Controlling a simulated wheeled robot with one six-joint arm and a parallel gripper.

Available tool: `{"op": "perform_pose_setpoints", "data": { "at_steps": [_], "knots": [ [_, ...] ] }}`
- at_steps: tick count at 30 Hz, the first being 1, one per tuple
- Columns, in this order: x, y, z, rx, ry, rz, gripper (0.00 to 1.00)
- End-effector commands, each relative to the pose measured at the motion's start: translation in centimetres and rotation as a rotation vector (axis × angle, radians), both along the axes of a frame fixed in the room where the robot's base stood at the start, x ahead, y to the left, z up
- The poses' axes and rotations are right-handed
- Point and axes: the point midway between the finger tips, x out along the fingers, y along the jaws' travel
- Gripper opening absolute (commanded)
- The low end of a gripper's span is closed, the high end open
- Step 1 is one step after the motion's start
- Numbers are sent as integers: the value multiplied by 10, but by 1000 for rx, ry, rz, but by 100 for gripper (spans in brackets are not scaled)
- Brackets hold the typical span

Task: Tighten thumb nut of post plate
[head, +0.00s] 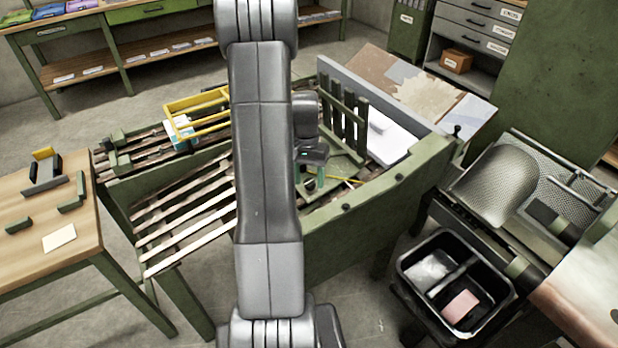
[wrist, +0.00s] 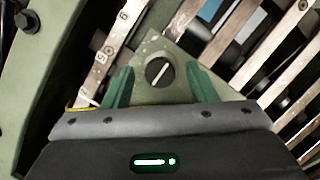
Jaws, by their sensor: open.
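The thumb nut (wrist: 160,72) is a round dark knob with a pale line across it, seen in the wrist view. It sits on a pale green, tapered plate (wrist: 158,48), which looks like the post plate. My gripper (wrist: 159,68) is open, with its green fingers on either side of the nut. Gaps show between the fingers and the nut; their height relative to it is unclear. In the head view my gripper (head: 318,182) is over the green machine (head: 375,205). The nut cannot be made out there, and my arm covers part of the machine.
Wooden slats (head: 185,215) and green upright posts (head: 345,118) surround the work area. In the wrist view, numbered slats (wrist: 112,45) and a green side rail (wrist: 50,65) lie close by. A black divided bin (head: 455,285) stands at right, a wooden table (head: 40,215) at left.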

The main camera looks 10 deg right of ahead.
Motion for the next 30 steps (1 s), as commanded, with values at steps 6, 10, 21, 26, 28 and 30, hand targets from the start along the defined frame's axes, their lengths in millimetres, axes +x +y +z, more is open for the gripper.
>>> {"op": "perform_pose_setpoints", "data": {
  "at_steps": [6,10,21,26,28,30],
  "knots": [
    [8,1,38,-1,-5,0,52],
    [13,1,69,-1,-7,0,52],
    [24,2,127,0,-2,0,52],
    [24,2,132,-1,-1,0,52],
    [24,2,132,0,0,0,52],
    [24,2,132,-1,-1,0,52]
  ]
}}
